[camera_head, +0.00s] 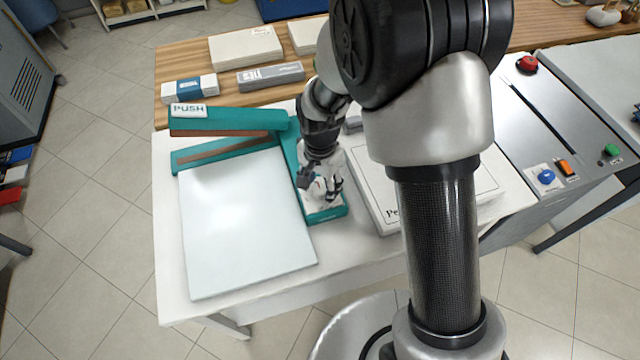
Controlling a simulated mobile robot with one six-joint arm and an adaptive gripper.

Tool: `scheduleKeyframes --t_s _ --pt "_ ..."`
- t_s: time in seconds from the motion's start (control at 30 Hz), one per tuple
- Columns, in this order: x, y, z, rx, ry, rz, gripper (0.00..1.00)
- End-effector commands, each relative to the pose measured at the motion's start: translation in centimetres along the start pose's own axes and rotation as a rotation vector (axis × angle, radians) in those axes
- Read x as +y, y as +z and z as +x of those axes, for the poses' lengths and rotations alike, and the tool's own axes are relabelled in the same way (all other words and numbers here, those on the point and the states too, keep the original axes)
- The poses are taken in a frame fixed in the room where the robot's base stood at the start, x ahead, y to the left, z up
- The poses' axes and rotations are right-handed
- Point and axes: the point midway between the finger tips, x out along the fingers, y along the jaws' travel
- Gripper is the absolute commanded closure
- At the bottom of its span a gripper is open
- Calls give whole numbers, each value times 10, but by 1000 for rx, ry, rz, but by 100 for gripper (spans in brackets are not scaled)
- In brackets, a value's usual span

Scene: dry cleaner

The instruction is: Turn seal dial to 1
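The teal bag sealer (230,148) stands on the white table. Its arm, marked PUSH (188,111), is raised above its base. Its right part has a pale control panel (317,207) at the front, largely covered by my gripper. No dial or numbers can be made out there; a small reddish patch shows between the gripper parts. My gripper (320,187) points down at this panel, at or just above it. Whether it touches a dial is not visible, and its finger opening is too small to judge.
A white sheet or bag (245,225) lies in front of the sealer. A white box (375,205) stands close to the right of my gripper. Several boxes (245,48) are on the wooden counter behind. A grey machine (550,125) with red, blue, orange and green controls is at right.

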Motion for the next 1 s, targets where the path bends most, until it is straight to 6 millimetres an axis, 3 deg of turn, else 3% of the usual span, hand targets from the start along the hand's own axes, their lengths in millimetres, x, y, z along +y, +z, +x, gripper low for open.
scheduleKeyframes --t_s 0.6,1.0 --pt "0 0 0 0 0 0 92" --pt "0 0 -1 0 0 -78 92"
